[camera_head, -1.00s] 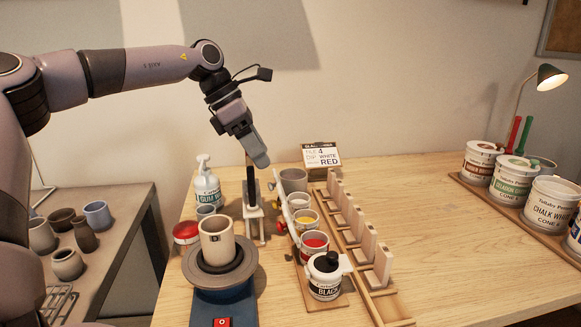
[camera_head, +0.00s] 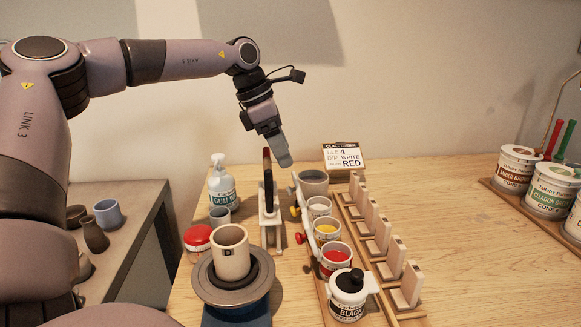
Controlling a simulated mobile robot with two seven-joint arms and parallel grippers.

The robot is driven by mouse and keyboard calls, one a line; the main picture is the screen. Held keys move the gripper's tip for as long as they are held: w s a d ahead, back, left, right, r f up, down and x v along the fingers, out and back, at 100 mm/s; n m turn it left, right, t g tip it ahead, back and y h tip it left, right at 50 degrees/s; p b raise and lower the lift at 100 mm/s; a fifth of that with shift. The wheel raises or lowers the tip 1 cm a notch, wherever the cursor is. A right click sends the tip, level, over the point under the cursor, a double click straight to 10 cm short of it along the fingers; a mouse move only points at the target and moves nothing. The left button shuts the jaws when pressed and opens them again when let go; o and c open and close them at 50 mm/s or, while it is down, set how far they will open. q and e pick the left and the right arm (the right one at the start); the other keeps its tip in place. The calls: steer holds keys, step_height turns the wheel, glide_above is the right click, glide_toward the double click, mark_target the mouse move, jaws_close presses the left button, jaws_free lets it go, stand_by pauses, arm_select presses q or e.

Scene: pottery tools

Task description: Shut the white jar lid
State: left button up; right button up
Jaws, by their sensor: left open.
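The white glaze jar (camera_head: 319,208) stands open in the row of small jars, behind the yellow jar (camera_head: 327,228). A pale lid (camera_head: 297,187) stands raised at the left of the white jar, on its hinge side; its exact tilt is hard to tell. My left gripper (camera_head: 284,156) hangs above and a little behind that lid, pointing down. It is open and empty, with one grey finger showing clearly. It appears apart from the jar and lid. My right gripper is out of view.
The red jar (camera_head: 335,258) is also open, with raised lids along the left. The black jar (camera_head: 348,295) is closed in front. A dark upright piece in a white stand (camera_head: 270,228) is close left. A tile rack (camera_head: 378,235) runs right; bare table lies beyond.

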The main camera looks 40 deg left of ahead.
mark_target(294, 175)
arm_select(q)
steer(key=x, duration=0.5)
steer(key=shift+w+d+f, duration=0.1)
steer(key=shift+f, duration=0.2)
jaws_close()
